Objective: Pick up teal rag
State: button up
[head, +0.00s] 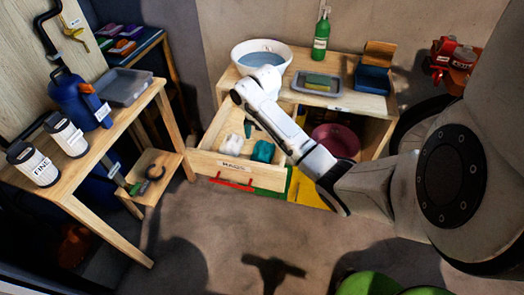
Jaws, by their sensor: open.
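The teal rag (263,151) lies crumpled in the open wooden drawer (205,164), at the drawer's right part. A white crumpled cloth (232,144) lies to its left in the same drawer. My arm reaches from the right across the drawer's right side, with its wrist above the drawer's back edge, up and left of the rag in the picture. I cannot make out my gripper's fingers; the wrist and forearm seem to hide them. Nothing of my arm visibly touches the rag. A small dark green shape (249,129) behind the rag is too small to identify.
The cabinet top (300,92) holds a white basin (261,56), green bottle (321,35), sponge tray (318,84) and blue box (372,78). A pink bowl (335,140) sits in the cabinet beside my forearm. A wooden bench (95,160) with containers stands left. The floor in front is mostly clear.

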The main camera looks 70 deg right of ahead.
aim_at(263, 145)
jog(key=shift+w+a+f, duration=0.1)
jog(key=shift+f, duration=2.6)
jog(key=shift+c, duration=0.2)
jog(key=c, duration=1.1)
